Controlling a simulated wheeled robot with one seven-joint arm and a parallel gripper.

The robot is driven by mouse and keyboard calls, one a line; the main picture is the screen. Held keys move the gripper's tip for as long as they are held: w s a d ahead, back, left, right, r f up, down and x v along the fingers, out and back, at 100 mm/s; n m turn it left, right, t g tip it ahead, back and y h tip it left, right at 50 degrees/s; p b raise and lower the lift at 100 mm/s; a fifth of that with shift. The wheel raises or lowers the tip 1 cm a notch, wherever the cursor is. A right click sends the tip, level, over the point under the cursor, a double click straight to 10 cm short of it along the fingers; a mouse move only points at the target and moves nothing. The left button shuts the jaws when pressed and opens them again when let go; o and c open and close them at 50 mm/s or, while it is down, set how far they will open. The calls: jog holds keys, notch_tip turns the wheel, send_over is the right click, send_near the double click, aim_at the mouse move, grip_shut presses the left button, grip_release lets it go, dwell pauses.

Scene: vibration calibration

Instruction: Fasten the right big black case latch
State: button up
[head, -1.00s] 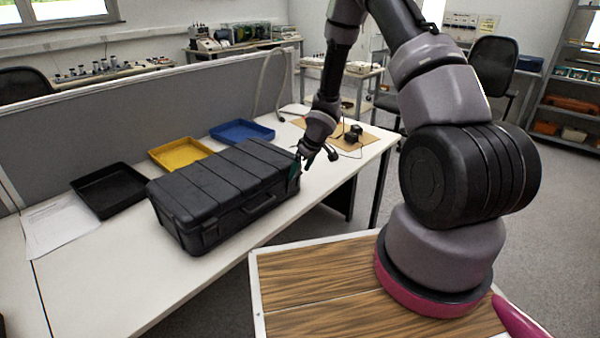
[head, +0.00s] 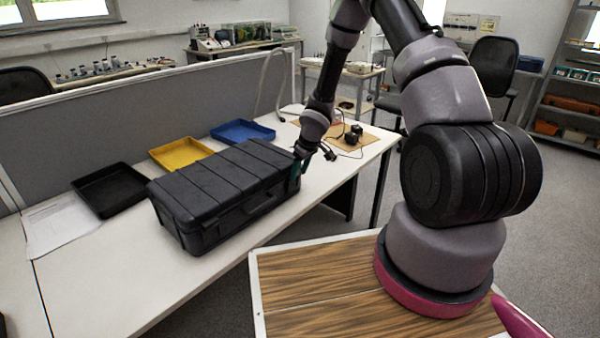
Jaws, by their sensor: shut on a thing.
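The big black case (head: 215,185) lies closed on the white table, its handle side facing me. My gripper (head: 299,163) is at the right end of the case, close against its upper front corner. A small dark green piece, which looks like the right latch (head: 294,178), shows at that corner just below my gripper. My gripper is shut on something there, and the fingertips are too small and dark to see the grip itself. I cannot tell from this view how far the latch is turned.
A black tray (head: 108,188), a yellow tray (head: 180,153) and a blue tray (head: 243,132) stand behind the case. A brown board (head: 372,138) with small black devices and a cable lies to the right. White table (head: 312,190) is bare just right of the case.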

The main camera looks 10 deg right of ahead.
jog(key=shift+w+a+r+g+h, duration=0.2)
jog(key=shift+w+g+h, duration=0.15)
jog(key=shift+g+h, duration=0.4)
jog(key=shift+w+a+r+g+h, duration=0.2)
jog(key=shift+w+g+h, duration=0.2)
jog(key=shift+g, duration=0.55)
jog(key=o, duration=1.4)
jog(key=shift+s, duration=0.1)
jog(key=shift+c, duration=0.2)
notch_tip(320, 180, up, 11)
jog(key=shift+a+f, duration=0.1)
